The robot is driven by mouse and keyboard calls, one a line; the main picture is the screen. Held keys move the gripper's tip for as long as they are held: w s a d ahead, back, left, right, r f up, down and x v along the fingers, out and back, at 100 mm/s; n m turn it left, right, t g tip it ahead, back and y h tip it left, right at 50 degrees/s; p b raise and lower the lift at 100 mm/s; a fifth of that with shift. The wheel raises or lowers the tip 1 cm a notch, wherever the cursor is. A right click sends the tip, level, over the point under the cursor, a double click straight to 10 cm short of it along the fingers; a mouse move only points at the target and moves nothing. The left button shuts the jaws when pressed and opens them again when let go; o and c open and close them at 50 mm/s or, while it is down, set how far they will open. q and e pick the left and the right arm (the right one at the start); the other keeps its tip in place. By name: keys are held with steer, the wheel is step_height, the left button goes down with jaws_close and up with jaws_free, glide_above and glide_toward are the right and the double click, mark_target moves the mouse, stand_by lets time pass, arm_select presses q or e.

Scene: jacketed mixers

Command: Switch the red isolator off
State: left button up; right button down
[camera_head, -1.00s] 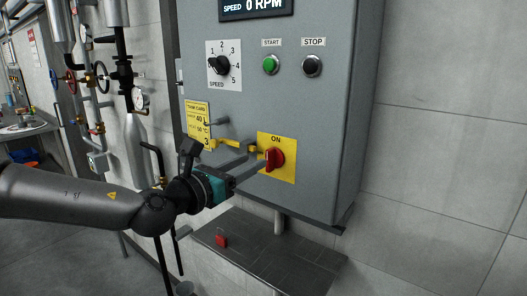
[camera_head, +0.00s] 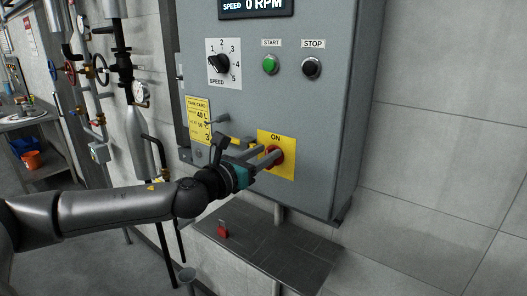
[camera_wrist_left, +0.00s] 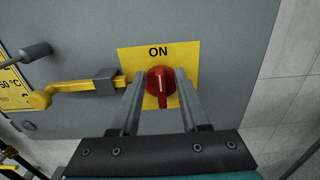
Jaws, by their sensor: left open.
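The red isolator (camera_head: 277,156) is a round rotary knob on a yellow plate (camera_head: 289,171) marked ON, on the grey cabinet's front. In the left wrist view the red isolator (camera_wrist_left: 160,92) has its grip bar upright, with a white line below the word ON. My left gripper (camera_head: 266,155) is open at the knob and partly covers it in the head view. In the left wrist view the fingers of my left gripper (camera_wrist_left: 160,78) lie either side of the knob; I cannot tell whether they touch it. My right gripper is out of view.
A yellow latch arm (camera_wrist_left: 75,88) with a grey block sits just left of the plate. Above are the speed dial (camera_head: 219,64), green start button (camera_head: 270,65) and black stop button (camera_head: 311,67). A red padlock (camera_head: 223,231) lies on the dark shelf (camera_head: 275,248) below.

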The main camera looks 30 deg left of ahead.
arm_select(q)
steer(key=shift+c, duration=0.3)
jaws_close()
stand_by(0.3)
